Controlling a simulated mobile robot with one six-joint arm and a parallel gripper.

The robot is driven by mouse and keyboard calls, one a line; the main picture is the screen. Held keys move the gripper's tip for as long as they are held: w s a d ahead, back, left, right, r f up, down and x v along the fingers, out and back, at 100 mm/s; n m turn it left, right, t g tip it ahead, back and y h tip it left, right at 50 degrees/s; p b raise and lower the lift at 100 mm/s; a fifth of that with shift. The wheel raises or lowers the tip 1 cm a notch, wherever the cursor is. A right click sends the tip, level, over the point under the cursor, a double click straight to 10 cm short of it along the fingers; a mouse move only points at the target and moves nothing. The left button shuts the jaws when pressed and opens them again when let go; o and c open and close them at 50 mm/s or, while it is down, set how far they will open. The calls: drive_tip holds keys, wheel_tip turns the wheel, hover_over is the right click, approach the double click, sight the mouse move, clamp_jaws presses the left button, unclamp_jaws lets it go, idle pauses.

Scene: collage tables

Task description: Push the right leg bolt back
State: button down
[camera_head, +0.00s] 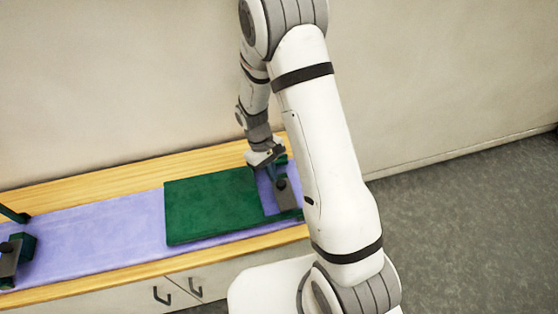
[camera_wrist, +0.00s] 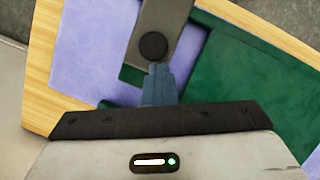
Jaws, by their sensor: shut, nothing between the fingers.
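The right leg bolt appears to be a grey bar (camera_head: 287,201) with a dark round knob (camera_head: 281,184), at the right end of the tabletop. In the wrist view the grey bar (camera_wrist: 168,14) runs in from the top and its knob (camera_wrist: 153,46) sits just ahead of my fingertips. My gripper (camera_head: 269,169) points down beside the knob, on its far side. Its blue-grey fingers (camera_wrist: 158,70) are together and hold nothing. Their tips look very near the knob; I cannot tell whether they touch it. My arm hides part of the table's right end.
A flat green panel (camera_head: 210,205) lies on a purple runner (camera_head: 100,225) over the wooden tabletop (camera_head: 90,188). A similar grey bar with a dark knob (camera_head: 8,247) and green parts stands at the far left. A wall is behind; open floor lies right.

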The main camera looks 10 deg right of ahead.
drive_tip(key=shift+s+d, duration=0.15)
drive_tip(key=v, duration=0.7)
drive_tip(key=shift+w+r+b, duration=0.25)
drive_tip(key=shift+r+b, duration=0.1)
idle(0.4)
